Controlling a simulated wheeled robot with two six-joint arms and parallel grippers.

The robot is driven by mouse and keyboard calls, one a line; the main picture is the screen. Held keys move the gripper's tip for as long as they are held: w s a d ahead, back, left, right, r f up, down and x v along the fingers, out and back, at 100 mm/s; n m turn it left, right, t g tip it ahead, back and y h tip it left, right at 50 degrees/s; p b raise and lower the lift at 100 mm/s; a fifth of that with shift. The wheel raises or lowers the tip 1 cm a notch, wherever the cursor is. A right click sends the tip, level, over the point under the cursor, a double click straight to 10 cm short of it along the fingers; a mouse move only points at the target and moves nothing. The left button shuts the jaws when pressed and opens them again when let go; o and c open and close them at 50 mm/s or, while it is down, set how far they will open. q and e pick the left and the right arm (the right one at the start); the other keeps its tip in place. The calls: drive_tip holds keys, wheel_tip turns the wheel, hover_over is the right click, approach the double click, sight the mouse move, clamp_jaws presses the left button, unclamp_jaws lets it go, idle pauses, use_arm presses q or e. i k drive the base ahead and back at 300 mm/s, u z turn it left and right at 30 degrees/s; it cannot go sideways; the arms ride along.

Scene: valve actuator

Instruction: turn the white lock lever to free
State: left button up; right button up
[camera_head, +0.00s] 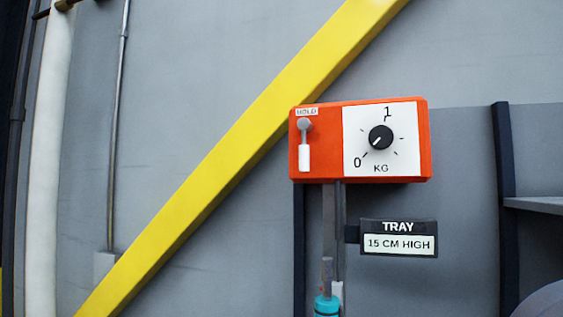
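An orange box (334,171) is mounted in front of the grey wall in the head view. On its left part is the white lock lever (304,158), hanging straight down from a grey round pivot (304,125). A small label (307,112) reading HOLD sits above the pivot. No label reading free can be made out. On the box's white face, a black dial knob (380,137) sits on a scale marked 0, 1 and KG; its pointer is toward the lower left, near 0. Neither of my grippers is in view.
A yellow diagonal beam (240,146) passes behind the box. Below hang a grey bar (329,215), a teal part (327,305) and a sign (399,238) reading TRAY, 15 CM HIGH. A dark post (506,190) and shelf (540,205) stand right. The space before the box looks clear.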

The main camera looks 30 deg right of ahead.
sight(305, 126)
drive_tip(key=u, duration=1.3)
drive_tip(key=k, duration=0.7)
drive_tip(key=z, duration=0.5)
